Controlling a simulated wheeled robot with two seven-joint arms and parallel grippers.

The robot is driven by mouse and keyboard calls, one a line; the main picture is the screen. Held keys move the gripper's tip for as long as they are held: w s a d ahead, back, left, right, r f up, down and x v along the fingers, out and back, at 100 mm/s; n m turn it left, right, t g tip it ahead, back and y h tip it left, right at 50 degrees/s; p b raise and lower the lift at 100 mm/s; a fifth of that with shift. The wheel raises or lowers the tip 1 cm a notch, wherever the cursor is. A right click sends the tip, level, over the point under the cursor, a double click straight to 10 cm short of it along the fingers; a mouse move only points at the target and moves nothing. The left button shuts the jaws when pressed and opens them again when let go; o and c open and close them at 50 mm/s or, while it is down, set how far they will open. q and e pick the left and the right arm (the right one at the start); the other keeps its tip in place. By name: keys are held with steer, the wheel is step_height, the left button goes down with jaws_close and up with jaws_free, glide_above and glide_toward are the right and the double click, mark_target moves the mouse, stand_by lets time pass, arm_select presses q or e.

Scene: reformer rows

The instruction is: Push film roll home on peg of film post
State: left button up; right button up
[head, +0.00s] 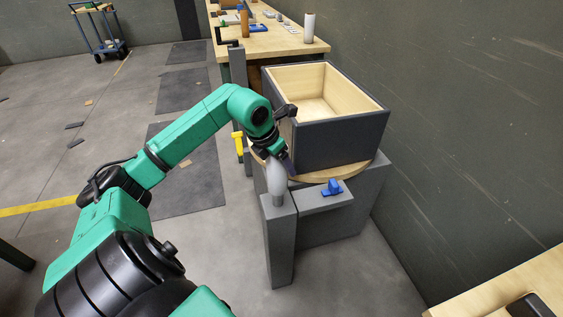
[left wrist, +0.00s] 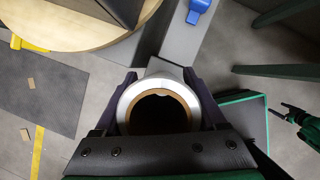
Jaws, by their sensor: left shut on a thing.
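The film roll (head: 277,176) is a pale grey-white cylinder standing nearly upright at the top of the grey film post (head: 280,240). My left gripper (head: 283,156) is shut on its upper part. In the left wrist view, the roll (left wrist: 124,100) shows end-on as a white ring with a brown core, between the two dark fingers of the left gripper (left wrist: 160,108). Its bore looks dark. The peg is hidden, so I cannot tell how far down the roll sits. A small green-and-black part at the left wrist view's right edge may be my right arm.
A wooden box with dark sides (head: 340,132) stands on a round wooden top (head: 370,166) just behind the post. A blue fixture (head: 332,187) sits on a grey block to the right. A workbench (head: 275,45) with another roll (head: 308,27) is beyond.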

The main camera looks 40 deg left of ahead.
mark_target(268, 159)
arm_select(q)
steer(key=shift+b, duration=0.35)
stand_by(1.1)
steer(key=shift+f, duration=0.2)
steer(key=shift+f+b, duration=0.55)
steer(key=shift+b, duration=0.1)
steer(key=shift+f+b, duration=2.3)
steer(key=shift+f, duration=0.3)
steer(key=o, duration=1.5)
steer(key=shift+r, duration=0.1)
steer(key=b+v, duration=0.1)
steer(key=v, duration=1.3)
steer(key=shift+s+r+b, duration=0.1)
steer(key=shift+r+b, duration=0.15)
steer(key=shift+b, duration=0.05)
